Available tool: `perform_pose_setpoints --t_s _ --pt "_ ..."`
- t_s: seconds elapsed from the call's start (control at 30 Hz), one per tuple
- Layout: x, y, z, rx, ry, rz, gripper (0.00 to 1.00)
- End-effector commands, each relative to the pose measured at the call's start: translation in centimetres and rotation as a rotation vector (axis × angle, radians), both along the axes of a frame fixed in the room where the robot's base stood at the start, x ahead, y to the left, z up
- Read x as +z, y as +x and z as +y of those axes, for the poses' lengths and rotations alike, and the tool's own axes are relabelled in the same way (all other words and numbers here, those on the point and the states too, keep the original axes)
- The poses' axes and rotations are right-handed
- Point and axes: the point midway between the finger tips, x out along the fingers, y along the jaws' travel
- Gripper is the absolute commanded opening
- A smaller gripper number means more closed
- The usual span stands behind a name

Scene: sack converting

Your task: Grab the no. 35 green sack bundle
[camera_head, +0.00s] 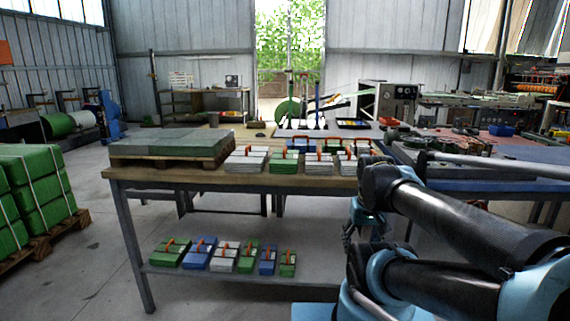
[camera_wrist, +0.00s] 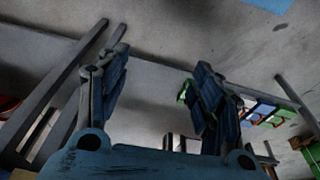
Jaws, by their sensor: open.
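Several green sack bundles with orange handles are in the head view, but no number is readable, so I cannot tell which is no. 35. One green bundle (camera_head: 284,161) lies in the front row on the table. On the lower shelf are a green bundle at the left end (camera_head: 170,252), another green bundle (camera_head: 249,257) near the middle and a small green bundle (camera_head: 288,264) at the right end. My gripper (camera_wrist: 160,72) is open and empty in the wrist view. It is apart from the shelf bundles, which show in that view (camera_wrist: 268,110) beyond its right finger.
White bundles (camera_head: 246,160) and others stand on the table (camera_head: 160,174), beside a pallet with grey-green stacks (camera_head: 170,145). Blue and white bundles share the lower shelf (camera_head: 200,275). Table legs flank the shelf. Strapped green bales (camera_head: 40,185) stand at far left, with clear floor between.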

Motion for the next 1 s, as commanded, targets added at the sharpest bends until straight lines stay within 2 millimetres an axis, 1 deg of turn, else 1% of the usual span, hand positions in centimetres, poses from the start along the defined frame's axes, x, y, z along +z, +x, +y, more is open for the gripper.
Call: perform_pose_setpoints --t_s 0.03,0.07,0.1,0.13,0.27,0.3,0.47,0.5,0.67,0.8,0.87,0.9,1.0 --pt "0.9 0.7 0.1 0.001 -0.001 -0.003 0.81" --pt "1.5 1.2 0.2 0.0 -0.002 -0.005 0.88" --pt "2.5 2.1 0.4 -0.001 -0.004 -0.008 0.97" --pt "3.3 2.8 0.6 -0.005 -0.006 -0.011 1.0" --pt "7.5 6.5 1.8 -0.013 -0.014 -0.028 1.0" --pt "8.8 7.8 2.2 -0.016 -0.016 -0.034 1.0" --pt "13.6 13.0 4.6 -0.028 -0.023 -0.061 1.0" --pt "14.7 14.3 5.3 -0.03 -0.023 -0.068 1.0" --pt "18.8 19.5 8.8 -0.04 -0.025 -0.096 1.0" --pt "22.0 23.9 12.6 -0.048 -0.021 -0.124 1.0" --pt "23.2 25.7 14.4 -0.051 -0.017 -0.135 1.0" --pt "24.0 26.9 15.6 -0.054 -0.016 -0.142 1.0" --pt "25.5 29.4 18.7 -0.058 -0.01 -0.161 1.0"
